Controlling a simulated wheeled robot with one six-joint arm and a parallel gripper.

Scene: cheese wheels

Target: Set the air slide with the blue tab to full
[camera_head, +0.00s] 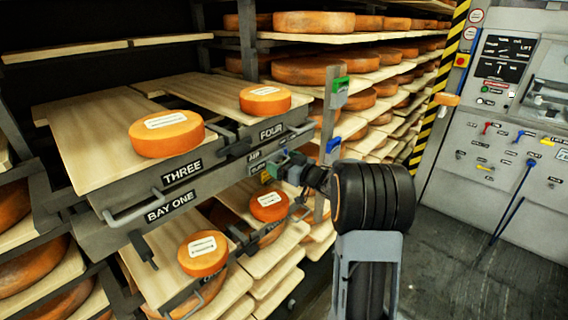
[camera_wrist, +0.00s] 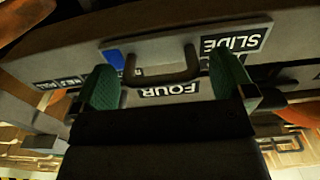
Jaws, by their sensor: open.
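In the wrist view, which is upside down, a grey handle (camera_wrist: 160,76) stands on a panel labelled SLIDE and FOUR. A blue patch (camera_wrist: 113,56) sits beside it, partly hidden by a finger; I cannot tell whether it is the slide's tab. Small dark labels (camera_wrist: 65,82) at the left are hard to read. My gripper (camera_wrist: 167,85) is open, with its green fingers on either side of the handle; contact is unclear. In the head view my gripper (camera_head: 275,167) is at the rack front below FOUR, hiding part of a label (camera_head: 262,150). The slide's setting is unclear.
Shelf boards labelled THREE (camera_head: 182,172) and FOUR (camera_head: 271,131) carry orange cheeses. A grey pull handle (camera_head: 133,213) juts out near BAY ONE. A post (camera_head: 330,115) with green and blue pieces stands right of my gripper. A control panel (camera_head: 505,140) is at right; open floor lies before it.

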